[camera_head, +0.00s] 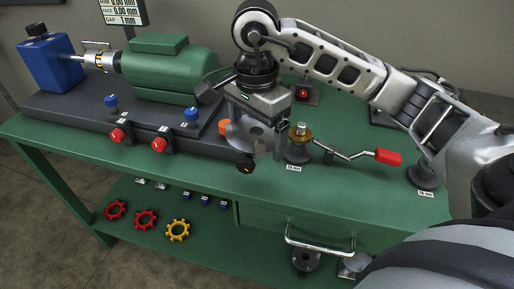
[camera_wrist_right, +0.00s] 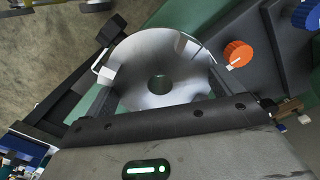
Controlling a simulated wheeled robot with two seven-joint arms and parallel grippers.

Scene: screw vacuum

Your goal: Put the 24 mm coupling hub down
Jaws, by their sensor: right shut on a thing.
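My right gripper (camera_head: 254,136) is shut on a grey metal disc-shaped hub (camera_wrist_right: 155,65), which I take to be the 24 mm coupling hub. The hub has a round hole in its middle and sits between the two dark fingers in the right wrist view. In the head view the hub (camera_head: 243,133) shows partly below the wrist, over the front part of the green bench (camera_head: 340,185). A dark round stand (camera_head: 299,153) with a brass-coloured piece on top is just right of the gripper, behind a label that appears to read 24 mm. My left gripper is not in view.
The green motor (camera_head: 170,68) and blue block (camera_head: 50,62) stand on a dark base at left. An orange knob (camera_wrist_right: 237,53) is close beside the hub. A red-handled crank (camera_head: 388,157) and another dark stand (camera_head: 423,176) are at right.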

